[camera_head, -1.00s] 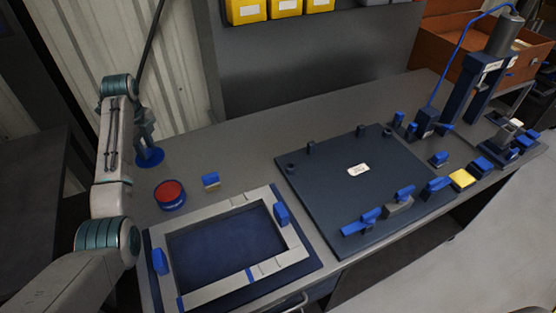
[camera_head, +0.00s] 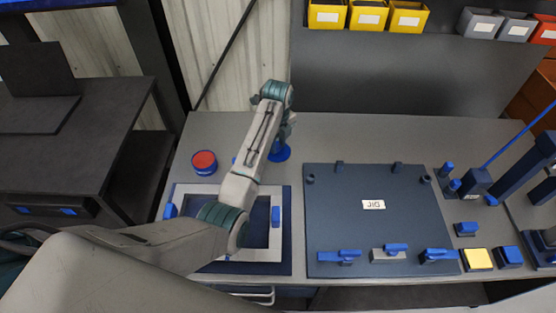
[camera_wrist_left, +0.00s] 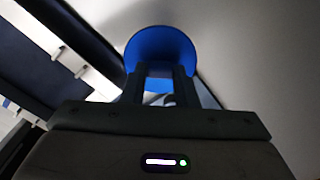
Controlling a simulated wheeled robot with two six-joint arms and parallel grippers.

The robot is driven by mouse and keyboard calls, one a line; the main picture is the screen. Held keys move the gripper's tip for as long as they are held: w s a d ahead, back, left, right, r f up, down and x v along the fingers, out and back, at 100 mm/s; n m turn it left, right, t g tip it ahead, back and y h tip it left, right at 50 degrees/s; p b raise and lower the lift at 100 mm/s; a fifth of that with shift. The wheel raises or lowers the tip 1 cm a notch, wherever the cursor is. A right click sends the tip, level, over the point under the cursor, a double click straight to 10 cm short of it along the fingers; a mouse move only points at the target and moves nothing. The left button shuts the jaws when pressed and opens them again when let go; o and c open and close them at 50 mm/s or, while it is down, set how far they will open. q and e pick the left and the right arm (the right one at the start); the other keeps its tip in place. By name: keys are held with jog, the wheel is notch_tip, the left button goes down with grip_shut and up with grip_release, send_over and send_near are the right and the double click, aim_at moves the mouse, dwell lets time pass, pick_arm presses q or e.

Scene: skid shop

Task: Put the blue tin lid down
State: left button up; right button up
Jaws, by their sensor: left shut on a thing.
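My left gripper (camera_head: 284,138) is shut on the blue tin lid (camera_head: 280,152), a round blue disc, over the back part of the bench. In the left wrist view, the lid (camera_wrist_left: 160,42) shows beyond the dark fingers (camera_wrist_left: 158,85). I cannot tell whether the lid touches the bench top. A round tin (camera_head: 204,163) with a red top and blue sides stands to the left of the lid. My right gripper is not in view.
My left arm partly covers the pale frame (camera_head: 187,197) on its blue mat. To the right lies the dark jig plate (camera_head: 350,225) with clamps. The grey bench top (camera_head: 370,140) behind the plate is clear. Yellow bins (camera_head: 368,15) hang at the back.

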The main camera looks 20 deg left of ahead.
aim_at(279, 151)
pick_arm(q)
notch_tip(279, 151, down, 4)
jog(key=shift+d+f+p, duration=0.15)
jog(key=shift+p, duration=0.3)
jog(key=shift+f, duration=0.3)
notch_tip(279, 151, down, 3)
jog(key=shift+f+p, duration=0.2)
jog(key=shift+p, duration=0.3)
jog(key=shift+f, duration=0.3)
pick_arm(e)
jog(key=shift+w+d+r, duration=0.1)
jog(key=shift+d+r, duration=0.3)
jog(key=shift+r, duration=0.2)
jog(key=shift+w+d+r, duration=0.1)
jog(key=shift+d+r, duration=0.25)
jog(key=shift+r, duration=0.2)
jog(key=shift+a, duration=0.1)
pick_arm(q)
jog(key=shift+f, duration=0.1)
jog(key=o, duration=0.9)
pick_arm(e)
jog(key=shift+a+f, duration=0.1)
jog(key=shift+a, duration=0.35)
pick_arm(q)
jog(key=shift+o, duration=0.2)
